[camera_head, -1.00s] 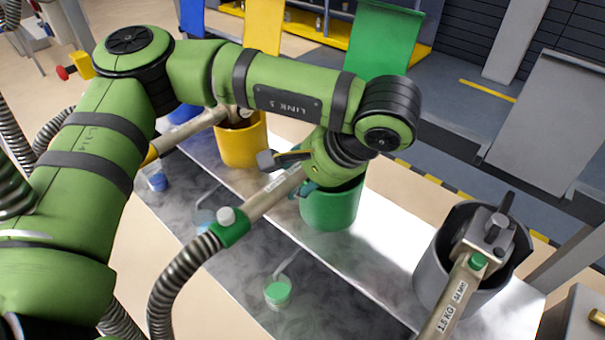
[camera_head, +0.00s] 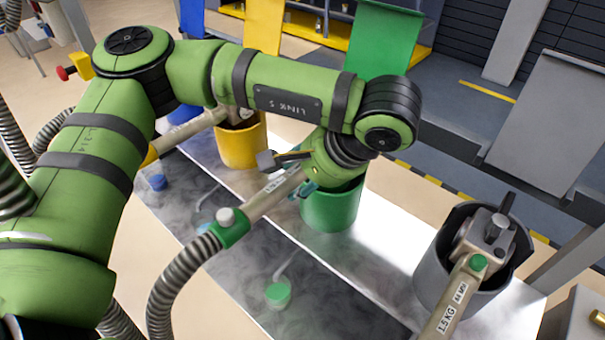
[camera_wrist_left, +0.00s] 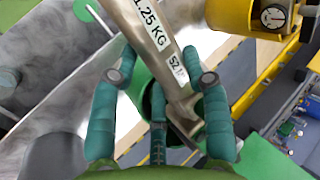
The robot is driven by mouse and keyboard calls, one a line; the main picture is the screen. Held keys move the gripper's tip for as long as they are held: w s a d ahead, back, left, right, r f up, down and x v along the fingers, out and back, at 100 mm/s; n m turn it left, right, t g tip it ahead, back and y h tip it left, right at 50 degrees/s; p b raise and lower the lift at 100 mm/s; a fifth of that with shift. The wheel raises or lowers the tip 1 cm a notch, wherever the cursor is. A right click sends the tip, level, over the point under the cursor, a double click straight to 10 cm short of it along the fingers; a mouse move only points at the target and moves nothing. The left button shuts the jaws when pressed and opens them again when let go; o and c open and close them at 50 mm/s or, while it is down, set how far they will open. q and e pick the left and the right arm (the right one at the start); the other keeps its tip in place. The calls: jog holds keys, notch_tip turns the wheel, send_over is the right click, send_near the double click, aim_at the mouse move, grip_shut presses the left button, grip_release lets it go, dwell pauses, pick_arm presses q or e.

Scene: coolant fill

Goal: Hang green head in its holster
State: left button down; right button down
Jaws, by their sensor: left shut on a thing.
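The green head is a beige metal bar with a green collar (camera_head: 230,226) and a corrugated hose. Its bar also shows in the left wrist view (camera_wrist_left: 150,35), marked 1.25 KG. My left gripper (camera_head: 308,190) is shut on it, with teal fingers (camera_wrist_left: 165,95) on both sides of the bar. The green holster (camera_head: 333,208) is an open round cup right below the gripper; part of it shows behind the head in the left wrist view (camera_wrist_left: 146,100). The head's far end is at the holster's mouth. How deep it sits is hidden by my wrist and fingers. My right gripper is out of view.
A yellow holster (camera_head: 241,147) stands behind to the left with its own head. A green cap (camera_head: 278,293) lies on the dark, misty bench strip in front.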

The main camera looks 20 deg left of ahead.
pick_arm(q)
jog(key=shift+f+b, duration=1.8)
jog(key=shift+f, duration=0.1)
dwell(0.4)
jog(key=c, duration=0.5)
grip_release()
jog(key=v, duration=1.2)
jog(key=shift+r, duration=0.15)
